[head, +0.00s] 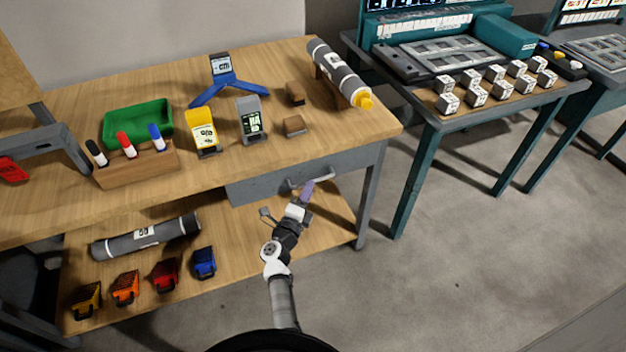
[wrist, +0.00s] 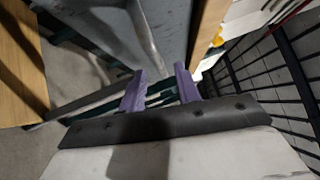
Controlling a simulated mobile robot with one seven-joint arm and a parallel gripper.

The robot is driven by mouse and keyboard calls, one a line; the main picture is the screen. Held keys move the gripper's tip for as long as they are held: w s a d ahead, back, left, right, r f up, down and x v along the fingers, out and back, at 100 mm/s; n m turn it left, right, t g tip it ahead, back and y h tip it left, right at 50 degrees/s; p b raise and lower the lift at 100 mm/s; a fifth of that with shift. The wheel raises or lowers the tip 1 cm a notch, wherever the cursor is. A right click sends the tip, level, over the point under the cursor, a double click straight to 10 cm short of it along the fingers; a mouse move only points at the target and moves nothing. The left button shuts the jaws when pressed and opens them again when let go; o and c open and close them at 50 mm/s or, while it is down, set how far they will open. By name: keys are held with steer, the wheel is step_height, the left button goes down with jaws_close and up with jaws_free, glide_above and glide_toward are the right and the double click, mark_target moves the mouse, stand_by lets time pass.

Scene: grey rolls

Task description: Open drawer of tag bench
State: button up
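The wooden-topped tag bench (head: 330,125) has a grey drawer (head: 262,188) under its top at the right, with a pale bar handle (head: 318,176). The drawer looks shut. My gripper (head: 307,188) is in front of the handle. In the wrist view its two purple fingers (wrist: 160,74) stand apart with a gap between them. The metal handle bar (wrist: 146,35) runs down toward that gap, in front of the grey drawer face (wrist: 95,18). I cannot tell whether the bar's end lies between the fingertips or just beyond them.
The bench top holds a grey roll (head: 335,68) with a yellow end, a green tray (head: 138,122), a marker block (head: 135,168) and small tag displays. Another roll (head: 145,238) and several small coloured bins lie on the lower shelf. A teal table (head: 425,105) stands right; floor before it is clear.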

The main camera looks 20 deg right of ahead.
steer(key=shift+x, duration=2.2)
steer(key=shift+c, duration=0.2)
jaws_close()
